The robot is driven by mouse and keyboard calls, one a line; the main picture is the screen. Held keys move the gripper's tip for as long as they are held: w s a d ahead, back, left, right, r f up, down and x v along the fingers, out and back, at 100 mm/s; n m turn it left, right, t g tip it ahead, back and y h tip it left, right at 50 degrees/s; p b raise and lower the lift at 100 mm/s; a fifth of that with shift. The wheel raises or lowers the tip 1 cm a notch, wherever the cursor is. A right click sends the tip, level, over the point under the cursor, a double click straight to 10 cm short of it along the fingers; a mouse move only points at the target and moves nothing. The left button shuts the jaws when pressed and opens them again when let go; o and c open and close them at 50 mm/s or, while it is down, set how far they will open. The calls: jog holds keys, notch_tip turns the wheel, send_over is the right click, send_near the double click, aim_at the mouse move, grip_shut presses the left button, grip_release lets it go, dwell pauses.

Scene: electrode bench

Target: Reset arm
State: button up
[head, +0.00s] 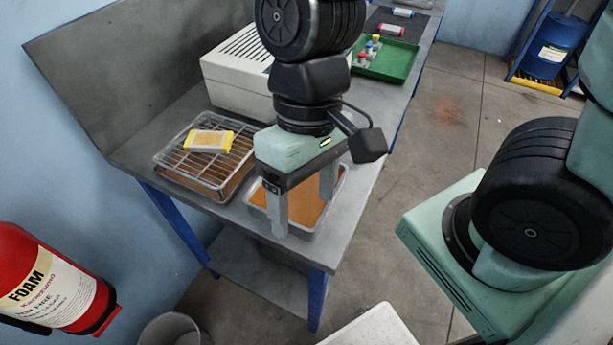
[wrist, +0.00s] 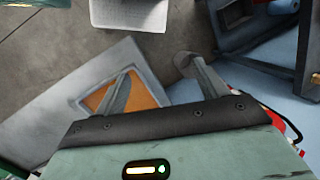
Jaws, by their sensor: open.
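My gripper (head: 302,202) is open and empty, pointing down in front of and above a metal tray (head: 340,190) with an orange bottom at the near end of the bench. In the head view its fingers cover part of the tray. In the wrist view the gripper (wrist: 158,82) shows its two fingers spread wide apart. One finger overlaps the tray's orange bottom (wrist: 147,98), and the other lies beyond the bench edge in the picture. Nothing is between the fingers.
A wire rack (head: 180,175) with a yellow-and-white block (head: 208,141) sits left of the tray. A white ribbed box (head: 235,75) and a green tray (head: 395,62) are farther back. A red extinguisher (head: 60,275) stands at lower left; floor right of the bench (head: 450,130) is clear.

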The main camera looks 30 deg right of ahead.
jog(key=n+t, duration=0.1)
jog(key=r+n, duration=0.1)
jog(key=w+n+t+h, duration=0.1)
jog(key=shift+d+r+n+t, duration=0.3)
jog(key=shift+d+n, duration=0.1)
dwell(0.9)
